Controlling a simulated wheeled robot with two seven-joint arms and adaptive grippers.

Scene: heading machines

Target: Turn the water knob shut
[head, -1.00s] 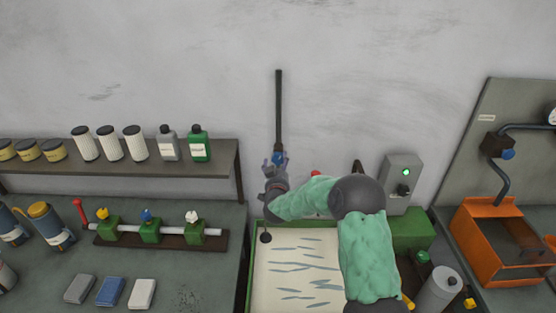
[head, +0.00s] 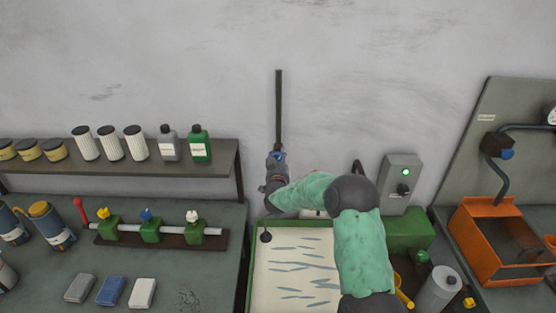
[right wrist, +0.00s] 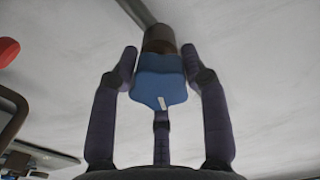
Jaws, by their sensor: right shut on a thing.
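A blue knob (right wrist: 160,86) sits at the lower end of a dark vertical pipe on the wall. In the right wrist view it has a small white mark and lies between the fingers of my right gripper (right wrist: 160,75). In the head view my right gripper (head: 276,160) reaches up to the pipe (head: 279,105) from below, and its fingers hide most of the blue knob (head: 281,156). The fingers are shut on the knob. My left gripper is not in view.
Below my right arm is a pale tray (head: 290,268) with blue-grey streaks. A grey switch box (head: 401,178) with a green light is to the right. A shelf (head: 110,157) with bottles and jars is to the left. The wall around the pipe is bare.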

